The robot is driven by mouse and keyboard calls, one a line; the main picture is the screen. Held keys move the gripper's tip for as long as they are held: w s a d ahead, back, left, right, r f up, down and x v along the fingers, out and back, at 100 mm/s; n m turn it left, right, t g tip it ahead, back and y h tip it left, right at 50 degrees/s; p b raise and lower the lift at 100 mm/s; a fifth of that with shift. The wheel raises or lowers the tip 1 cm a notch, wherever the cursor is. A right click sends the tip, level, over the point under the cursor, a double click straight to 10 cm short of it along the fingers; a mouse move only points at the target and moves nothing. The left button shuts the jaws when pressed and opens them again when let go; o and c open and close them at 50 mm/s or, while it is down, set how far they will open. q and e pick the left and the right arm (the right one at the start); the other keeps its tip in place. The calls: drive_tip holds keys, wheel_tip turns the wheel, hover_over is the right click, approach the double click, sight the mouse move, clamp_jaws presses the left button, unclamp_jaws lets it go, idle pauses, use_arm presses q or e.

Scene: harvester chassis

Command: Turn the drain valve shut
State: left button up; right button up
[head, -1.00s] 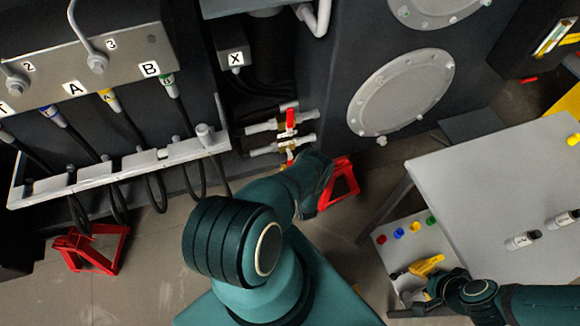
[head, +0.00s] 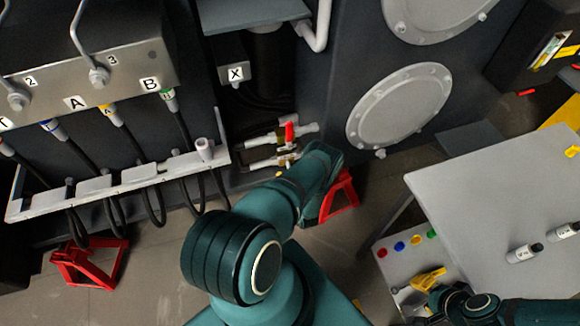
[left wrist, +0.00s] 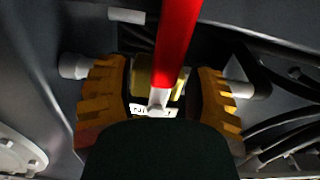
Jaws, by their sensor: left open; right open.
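Two pipe valves sit one above the other at the foot of the dark chassis. The upper one has an upright red lever (head: 289,132); the lower valve (head: 280,162) is partly covered by my left arm. I cannot tell which is the drain valve. Contact is unclear. My right gripper (head: 428,280) is open beside the table, away from the valves.
A red stand (head: 340,197) is close beside my left wrist. A white bracket (head: 120,180) with hanging black hoses is left of the valves.

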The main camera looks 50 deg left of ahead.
sight(288, 160)
use_arm(q)
drive_tip(key=shift+r, duration=2.55)
drive_tip(key=shift+f, duration=0.1)
